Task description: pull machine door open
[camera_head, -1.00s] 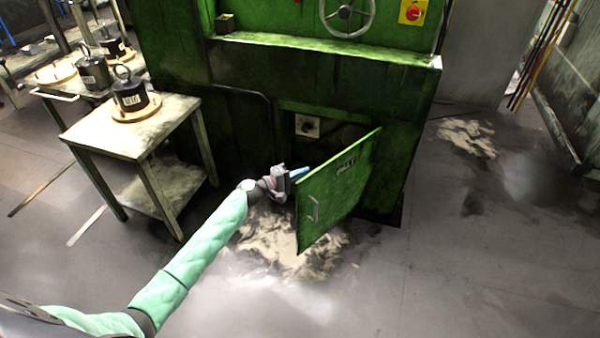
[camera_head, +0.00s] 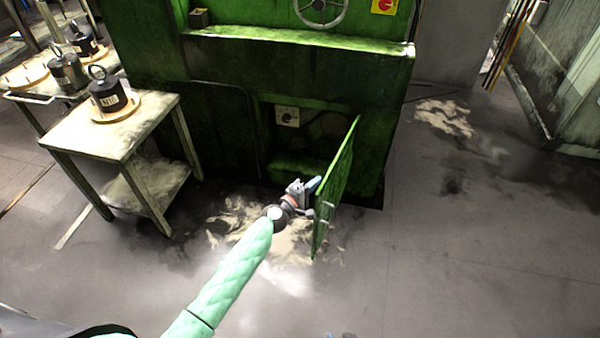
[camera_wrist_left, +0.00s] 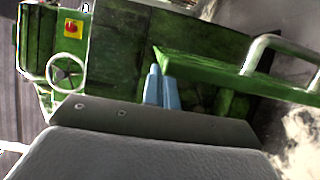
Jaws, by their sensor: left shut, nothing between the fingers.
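The green machine door (camera_head: 338,185) stands swung well out from the machine, seen almost edge-on, its hinge side at the right of the opening. Its metal handle (camera_wrist_left: 283,48) is on the face away from my left gripper. My left gripper (camera_head: 314,184) is shut and empty on the inner side of the door, close against it; I cannot tell whether it touches. Its blue fingers (camera_wrist_left: 162,88) show beside the door in the left wrist view. The handle is not gripped. A small part of my right gripper (camera_head: 341,335) shows at the bottom edge; its fingers are unclear.
The green machine (camera_head: 230,75) has an open lower compartment with a pale socket plate (camera_head: 287,116) inside. A table (camera_head: 110,128) with a dark weight (camera_head: 107,92) stands at the left. The floor right of the door is clear.

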